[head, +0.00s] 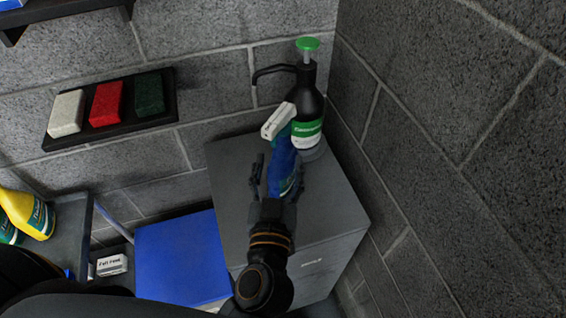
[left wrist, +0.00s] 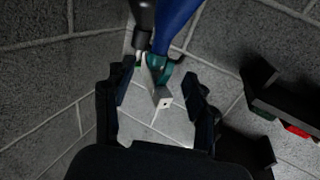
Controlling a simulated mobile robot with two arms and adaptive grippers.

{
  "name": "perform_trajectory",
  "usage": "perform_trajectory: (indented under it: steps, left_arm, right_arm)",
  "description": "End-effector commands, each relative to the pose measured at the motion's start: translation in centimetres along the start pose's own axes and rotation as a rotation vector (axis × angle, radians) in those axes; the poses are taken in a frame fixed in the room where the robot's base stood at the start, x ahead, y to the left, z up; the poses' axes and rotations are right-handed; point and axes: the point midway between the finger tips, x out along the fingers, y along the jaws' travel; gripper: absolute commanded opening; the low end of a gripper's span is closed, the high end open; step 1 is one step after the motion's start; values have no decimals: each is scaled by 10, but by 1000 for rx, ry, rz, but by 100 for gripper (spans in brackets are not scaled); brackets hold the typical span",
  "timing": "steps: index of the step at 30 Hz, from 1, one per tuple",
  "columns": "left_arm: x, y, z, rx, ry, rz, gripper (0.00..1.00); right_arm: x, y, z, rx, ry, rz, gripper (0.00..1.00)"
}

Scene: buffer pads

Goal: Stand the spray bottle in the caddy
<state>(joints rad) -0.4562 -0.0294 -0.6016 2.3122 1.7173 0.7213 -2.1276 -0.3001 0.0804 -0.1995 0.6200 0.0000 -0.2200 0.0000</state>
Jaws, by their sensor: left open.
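The spray bottle (head: 283,172) has a blue body and a white and teal trigger head. It stands on top of a grey cabinet (head: 228,160). My left gripper (head: 277,168) is open, with a finger on either side of the bottle's body in the head view. In the left wrist view, the bottle (left wrist: 178,22) shows with its head pointing down, between and beyond the open fingers (left wrist: 160,76). I cannot tell whether the fingers touch it. I cannot make out a caddy for certain. My right gripper is not in view.
A black pump bottle (head: 308,106) with a green top stands close behind the spray bottle. Block walls close in behind and right. A dark shelf (head: 160,87) holds three sponges. A blue box (head: 182,260) sits left of the cabinet; yellow bottle (head: 25,210) at far left.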

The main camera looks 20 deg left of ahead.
Motion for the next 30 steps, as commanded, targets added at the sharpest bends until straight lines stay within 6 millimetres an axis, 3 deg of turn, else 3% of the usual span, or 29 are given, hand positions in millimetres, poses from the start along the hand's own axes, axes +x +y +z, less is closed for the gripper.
perform_trajectory:
  steps: [3, 10, 17, 21, 30]
  left_arm:
    - [24, 0, 0, -1, 4, -2, 57]
    - [43, 0, 0, 0, 2, 0, 57]
    - [72, 1, 7, -4, 5, -2, 57]
    - [89, 1, 4, -1, 3, -1, 57]
    - [94, 1, 3, 2, 1, 1, 57]
  right_arm:
    - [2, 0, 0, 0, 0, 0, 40]
    - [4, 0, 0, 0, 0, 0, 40]
    - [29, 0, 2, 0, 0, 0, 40]
    - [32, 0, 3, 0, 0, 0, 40]
    - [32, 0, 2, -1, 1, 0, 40]
